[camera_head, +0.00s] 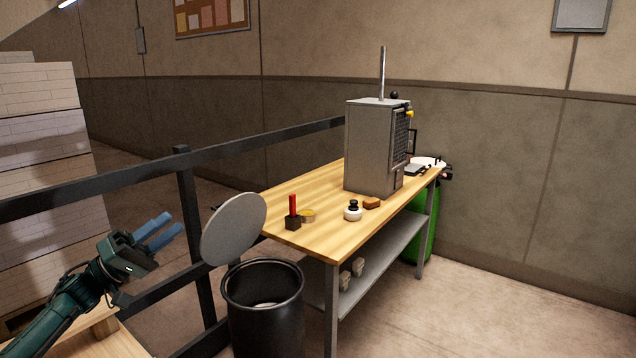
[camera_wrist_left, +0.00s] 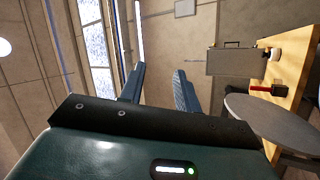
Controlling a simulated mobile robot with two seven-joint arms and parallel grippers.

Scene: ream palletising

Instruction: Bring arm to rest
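My left gripper (camera_head: 157,230) is at the lower left of the head view, raised in front of the dark railing. Its two blue fingers are apart with nothing between them. The fingers also show in the left wrist view (camera_wrist_left: 157,85), with a clear gap between them. My right gripper shows in neither view.
A dark railing (camera_head: 185,205) runs beside the arm. A black bin (camera_head: 264,318) with a round grey disc (camera_head: 233,229) above it stands to the right. A wooden table (camera_head: 290,207) bears a grey machine (camera_head: 372,146) and small items. Stacked reams (camera_head: 45,150) stand left.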

